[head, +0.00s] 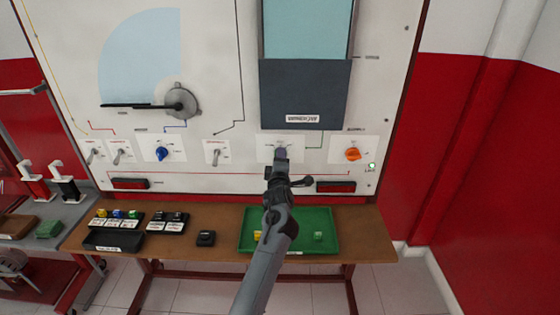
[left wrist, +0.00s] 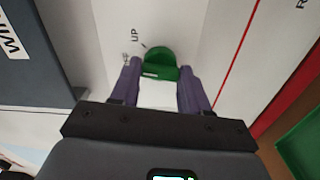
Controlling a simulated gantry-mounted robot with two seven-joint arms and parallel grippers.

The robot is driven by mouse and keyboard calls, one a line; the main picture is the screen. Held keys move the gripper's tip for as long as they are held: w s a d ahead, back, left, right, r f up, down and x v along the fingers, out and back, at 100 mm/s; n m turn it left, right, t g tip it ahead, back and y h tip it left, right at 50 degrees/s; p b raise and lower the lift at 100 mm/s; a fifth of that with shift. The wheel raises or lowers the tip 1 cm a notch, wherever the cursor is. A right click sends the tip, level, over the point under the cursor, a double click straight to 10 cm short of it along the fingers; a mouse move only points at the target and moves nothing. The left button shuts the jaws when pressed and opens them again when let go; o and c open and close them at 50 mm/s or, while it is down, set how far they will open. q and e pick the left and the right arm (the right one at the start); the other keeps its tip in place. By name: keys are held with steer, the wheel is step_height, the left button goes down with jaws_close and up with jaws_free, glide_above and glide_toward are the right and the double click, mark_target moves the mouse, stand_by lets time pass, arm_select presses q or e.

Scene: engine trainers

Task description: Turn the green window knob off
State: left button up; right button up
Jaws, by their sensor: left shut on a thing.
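The green window knob (left wrist: 160,60) is on the white panel in the left wrist view, with a small white mark on its lower face. The word "UP" is printed beside it. My left gripper (left wrist: 160,72) has its two purple fingers on either side of the knob and is shut on it. In the head view my left gripper (head: 282,153) is at the panel below the dark window pocket (head: 303,92), and it hides the knob there. My right gripper is in neither view.
A blue knob (head: 162,153) and an orange knob (head: 353,154) sit on the same panel, with toggle switches to the left. A green tray (head: 330,214) with small blocks lies on the brown shelf (head: 367,230) under my left arm.

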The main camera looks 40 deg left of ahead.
arm_select(q)
steer(key=shift+n, duration=0.6)
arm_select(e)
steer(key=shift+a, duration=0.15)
arm_select(q)
steer(key=o, duration=1.1)
steer(key=shift+c, duration=0.2)
